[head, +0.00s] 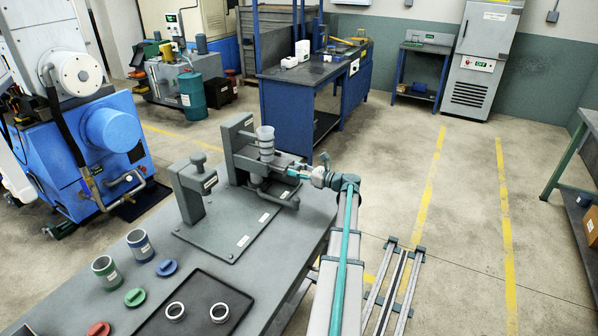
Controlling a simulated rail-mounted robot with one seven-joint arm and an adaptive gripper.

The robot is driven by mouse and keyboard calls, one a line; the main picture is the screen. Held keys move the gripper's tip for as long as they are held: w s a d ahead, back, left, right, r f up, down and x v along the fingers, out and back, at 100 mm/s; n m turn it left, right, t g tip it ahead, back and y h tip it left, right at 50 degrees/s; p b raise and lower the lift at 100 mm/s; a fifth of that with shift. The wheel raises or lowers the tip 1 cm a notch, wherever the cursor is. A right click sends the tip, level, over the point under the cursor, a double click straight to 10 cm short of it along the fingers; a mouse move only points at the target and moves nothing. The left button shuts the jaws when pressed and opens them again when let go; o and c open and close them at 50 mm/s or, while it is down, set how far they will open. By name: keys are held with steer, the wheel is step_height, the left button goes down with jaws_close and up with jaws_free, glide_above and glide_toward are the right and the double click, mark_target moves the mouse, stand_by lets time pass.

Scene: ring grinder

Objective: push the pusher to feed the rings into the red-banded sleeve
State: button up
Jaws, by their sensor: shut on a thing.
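A grey feeding fixture (236,150) stands at the far end of the bench, with a pale stacked cylinder (266,142) upright on it, perhaps the rings. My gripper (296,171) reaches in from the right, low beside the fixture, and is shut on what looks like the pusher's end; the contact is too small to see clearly. No red band can be made out, so I cannot tell where the red-banded sleeve is. A green-labelled sleeve (105,270) and a blue-labelled sleeve (140,246) stand upright at the near left of the bench.
A grey clamp-like post (191,190) stands left of the fixture on the same plate (222,236). Two loose rings (175,311) (219,312) lie on a dark tray (160,322). Blue, green and red lids lie near the sleeves. Floor right of the bench is mostly clear.

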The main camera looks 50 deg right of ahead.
mark_target(289, 167)
steer(key=shift+w+a, duration=0.15)
steer(key=shift+w, duration=0.75)
steer(key=shift+w+a, duration=0.2)
steer(key=shift+w, duration=0.75)
steer(key=shift+w+a, duration=0.15)
steer(key=shift+w, duration=0.75)
steer(key=shift+s, duration=0.15)
steer(key=shift+s+d, duration=0.2)
steer(key=shift+s, duration=0.8)
steer(key=shift+s+d, duration=0.2)
steer(key=shift+s, duration=0.85)
steer(key=shift+s+d, duration=0.2)
steer(key=shift+s, duration=0.8)
steer(key=o, duration=1.1)
steer(key=shift+c, duration=0.2)
steer(key=shift+s, duration=0.15)
